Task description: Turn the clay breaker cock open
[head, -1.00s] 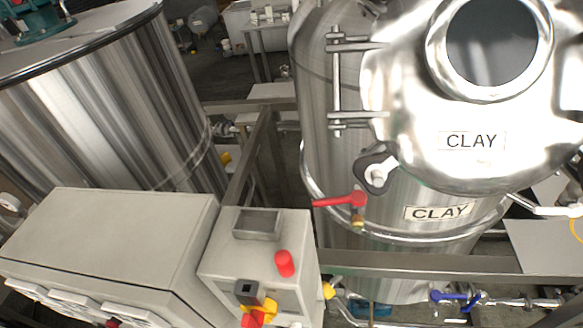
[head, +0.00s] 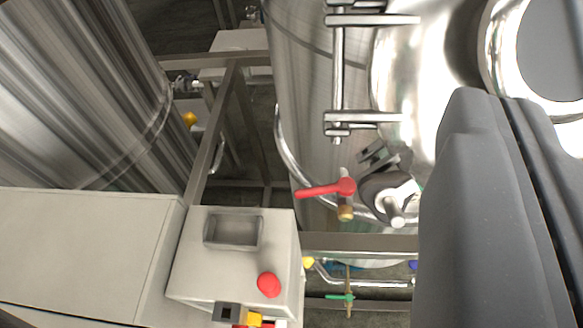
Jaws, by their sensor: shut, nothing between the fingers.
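The clay breaker cock (head: 345,188) is on the front of the steel clay tank (head: 300,80). Its red lever points left, roughly level, across the upright valve body. A brass outlet (head: 345,212) hangs below the lever. My gripper (head: 505,97) is large and dark grey at the right, its fingers shut together with nothing seen between them. It is to the right of the cock and apart from it in the picture. It covers part of the tank front, and the CLAY labels do not show.
A round clamp knob (head: 392,195) is close to the right of the cock. Hinge bars (head: 338,80) stand above it. A grey control box (head: 215,265) with a red button (head: 268,285) is at lower left. A frame rail (head: 360,243) runs below the cock.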

